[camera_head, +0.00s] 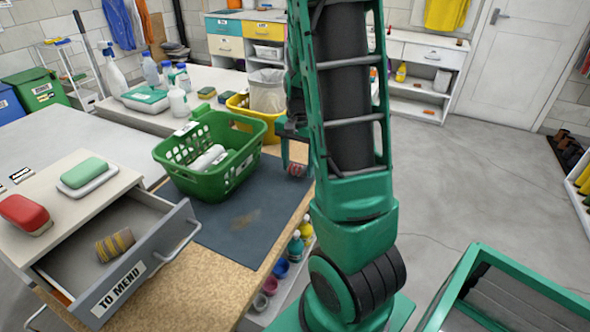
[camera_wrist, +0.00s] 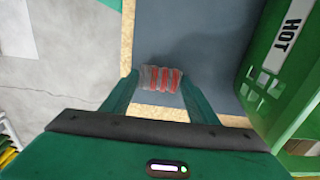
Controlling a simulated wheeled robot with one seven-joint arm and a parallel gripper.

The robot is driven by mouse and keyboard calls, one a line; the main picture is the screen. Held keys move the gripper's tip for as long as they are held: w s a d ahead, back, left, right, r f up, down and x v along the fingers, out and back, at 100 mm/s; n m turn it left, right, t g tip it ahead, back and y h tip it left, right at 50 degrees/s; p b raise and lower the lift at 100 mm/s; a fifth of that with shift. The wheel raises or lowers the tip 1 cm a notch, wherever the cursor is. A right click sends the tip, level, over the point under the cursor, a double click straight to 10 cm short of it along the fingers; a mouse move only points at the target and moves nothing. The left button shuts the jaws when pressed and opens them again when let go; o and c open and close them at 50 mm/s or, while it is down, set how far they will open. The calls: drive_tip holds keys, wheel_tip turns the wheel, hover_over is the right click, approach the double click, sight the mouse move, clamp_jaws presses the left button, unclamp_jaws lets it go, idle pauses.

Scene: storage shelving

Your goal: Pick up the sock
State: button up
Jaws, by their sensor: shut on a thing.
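A rolled grey sock with red stripes (camera_wrist: 161,78) is between the two fingers of my gripper (camera_wrist: 160,90) in the wrist view. My gripper is shut on it, over the dark mat (camera_wrist: 195,35) near the table's edge. In the head view the sock (camera_head: 297,169) shows small below my gripper (camera_head: 296,155), partly hidden by my arm. Another rolled sock, yellow and grey striped (camera_head: 115,245), lies in the open drawer labelled TO MEND (camera_head: 130,277).
A green basket (camera_head: 203,180) with white rolled items stands on the mat left of my gripper; its HOT label (camera_wrist: 289,32) shows in the wrist view. A yellow basket (camera_head: 245,106) is behind. Red (camera_head: 25,213) and green (camera_head: 84,172) objects sit on the drawer unit.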

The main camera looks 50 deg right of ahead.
sight(297, 168)
drive_tip(key=r, duration=0.3)
drive_tip(key=shift+s+a, duration=0.1)
drive_tip(key=shift+a, duration=0.3)
drive_tip(key=s+a+r, duration=0.4)
drive_tip(key=a+r, duration=0.2)
drive_tip(key=a, duration=0.4)
drive_tip(key=shift+s+r, duration=0.15)
drive_tip(key=shift+s, duration=0.1)
